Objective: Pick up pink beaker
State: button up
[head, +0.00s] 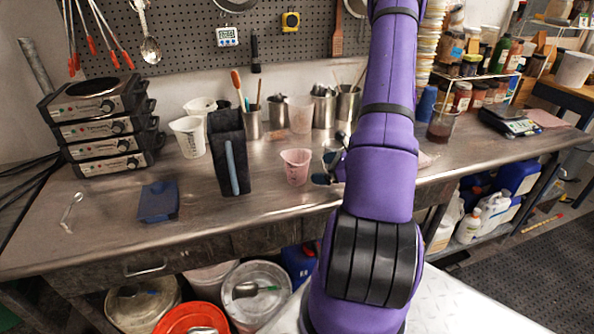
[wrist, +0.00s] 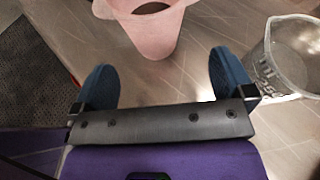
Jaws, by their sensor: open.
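The pink beaker (head: 296,167) stands upright near the front of the steel bench, just left of my arm in the head view. In the wrist view the pink beaker (wrist: 150,32) is at the top, seen from above, just ahead of my gripper. My gripper (wrist: 165,82) has its two blue fingertips spread wide, with bare steel between them. In the head view part of my gripper (head: 331,167) shows just right of the beaker; the rest is hidden by my purple arm. The beaker's far rim is cut off in the wrist view.
A clear graduated beaker (wrist: 290,58) stands right of my gripper in the wrist view. A tall black holder (head: 229,155), white beakers (head: 188,137) and steel canisters (head: 278,112) stand left of and behind the pink beaker. The bench edge (head: 270,216) is close in front.

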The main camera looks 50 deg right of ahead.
aim_at(302, 172)
jog(key=x, duration=0.3)
jog(key=shift+a+x, duration=0.15)
jog(key=shift+x, duration=1.2)
jog(key=shift+a+x, duration=0.15)
jog(key=shift+x, duration=1.15)
jog(key=shift+s+f, duration=0.15)
jog(key=shift+f, duration=0.05)
jog(key=c, duration=1)
